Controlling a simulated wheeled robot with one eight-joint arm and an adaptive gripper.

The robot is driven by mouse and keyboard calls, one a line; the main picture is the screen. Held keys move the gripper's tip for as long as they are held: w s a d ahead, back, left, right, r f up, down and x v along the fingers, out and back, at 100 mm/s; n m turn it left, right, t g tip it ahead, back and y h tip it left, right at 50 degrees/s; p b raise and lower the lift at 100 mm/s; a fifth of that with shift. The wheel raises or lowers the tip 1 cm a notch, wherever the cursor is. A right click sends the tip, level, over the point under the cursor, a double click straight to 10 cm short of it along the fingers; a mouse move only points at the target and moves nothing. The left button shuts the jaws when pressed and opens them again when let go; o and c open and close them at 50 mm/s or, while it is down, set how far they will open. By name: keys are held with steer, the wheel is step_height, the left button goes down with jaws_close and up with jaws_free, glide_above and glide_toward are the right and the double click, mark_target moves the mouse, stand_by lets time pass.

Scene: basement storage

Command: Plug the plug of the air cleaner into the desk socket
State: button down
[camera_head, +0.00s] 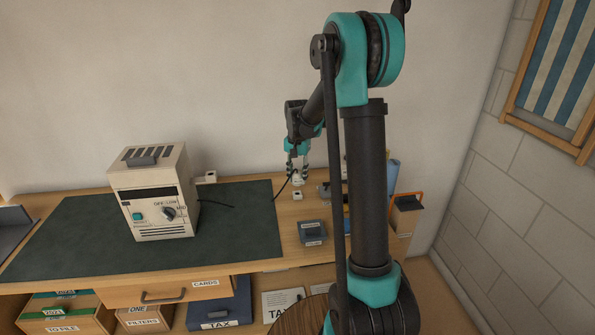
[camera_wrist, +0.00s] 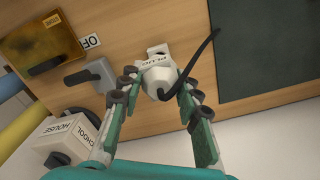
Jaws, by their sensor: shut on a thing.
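The air cleaner (camera_head: 155,205), a cream box with a dial and a green button, stands on the dark desk mat at the left. My gripper (camera_head: 298,174) is shut on the white plug (camera_wrist: 158,82), low over the desk right of the mat. The plug's black cord (camera_wrist: 203,50) curves away from it. A small white block (camera_head: 297,196), which looks like the desk socket, sits on the wood just below the gripper. In the wrist view a white edge (camera_wrist: 158,50) shows behind the plug. I cannot tell whether plug and socket touch.
A dark blue-grey box (camera_head: 312,232) sits on the desk in front of the gripper. A grey handled thing (camera_wrist: 97,76) and a labelled white box (camera_wrist: 62,142) are close beside the gripper. A white block (camera_head: 206,177) lies behind the air cleaner. The mat (camera_head: 245,220) is mostly clear.

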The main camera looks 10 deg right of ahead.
mark_target(297, 185)
steer(key=shift+f, duration=0.85)
steer(key=shift+f, duration=1.5)
stand_by(0.7)
steer(key=c, duration=1)
jaws_free()
step_height(297, 185, up, 12)
steer(key=shift+r, duration=0.1)
